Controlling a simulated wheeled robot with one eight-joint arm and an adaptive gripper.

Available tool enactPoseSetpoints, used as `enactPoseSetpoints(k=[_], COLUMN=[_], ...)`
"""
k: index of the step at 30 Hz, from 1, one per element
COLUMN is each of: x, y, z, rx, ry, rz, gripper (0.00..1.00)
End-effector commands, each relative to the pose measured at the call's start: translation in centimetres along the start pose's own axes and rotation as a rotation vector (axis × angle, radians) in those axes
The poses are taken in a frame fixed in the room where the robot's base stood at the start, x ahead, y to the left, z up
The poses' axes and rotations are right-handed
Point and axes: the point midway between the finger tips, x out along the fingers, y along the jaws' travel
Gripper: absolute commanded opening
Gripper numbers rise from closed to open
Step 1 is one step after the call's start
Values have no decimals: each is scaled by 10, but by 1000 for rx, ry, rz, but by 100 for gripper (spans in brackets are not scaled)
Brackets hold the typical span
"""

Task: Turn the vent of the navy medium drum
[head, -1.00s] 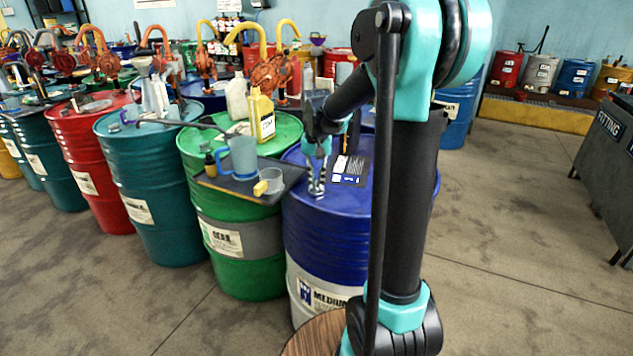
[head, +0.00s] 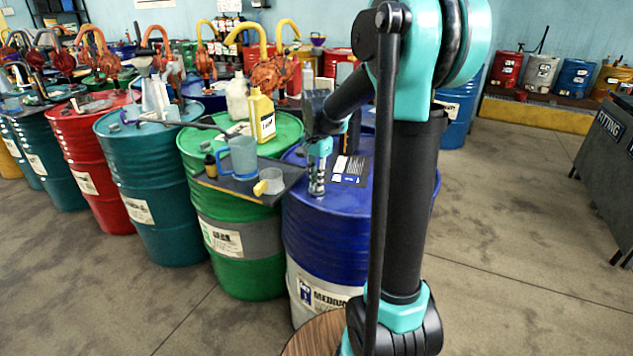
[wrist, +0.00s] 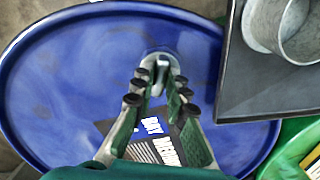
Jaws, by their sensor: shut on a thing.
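The navy medium drum (head: 330,235) stands upright at the centre of the head view, with a white label low on its side. Its blue top (wrist: 65,80) fills much of the wrist view, with a printed card (wrist: 155,140) lying on it. My gripper (head: 316,190) points down at the drum top near its front left. In the wrist view my gripper (wrist: 158,88) is shut on the small pale grey vent (wrist: 159,62), which stands up from the drum top. The fingers cover part of the vent.
A green drum (head: 240,250) stands just left, with a dark tray (head: 240,185) beside my gripper holding a blue jug (head: 243,158) and a clear cup (head: 270,182). A yellow bottle (head: 261,115) stands behind. The floor to the right is open up to a dark fitting bench (head: 605,170).

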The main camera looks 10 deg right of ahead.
Motion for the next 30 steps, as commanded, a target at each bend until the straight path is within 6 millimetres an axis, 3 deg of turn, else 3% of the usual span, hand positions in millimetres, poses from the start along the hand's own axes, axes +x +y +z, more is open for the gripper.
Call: enactPoseSetpoints(k=[15, 16, 20, 30], x=[0, 0, 0, -2], y=[-1, -1, 0, 0], z=[0, 0, 0, 0], rx=[18, 18, 17, 17], ry=[1, 1, 1, 0], rz=[-1, -1, -1, 0], gripper=[0, 17, 33, 34])
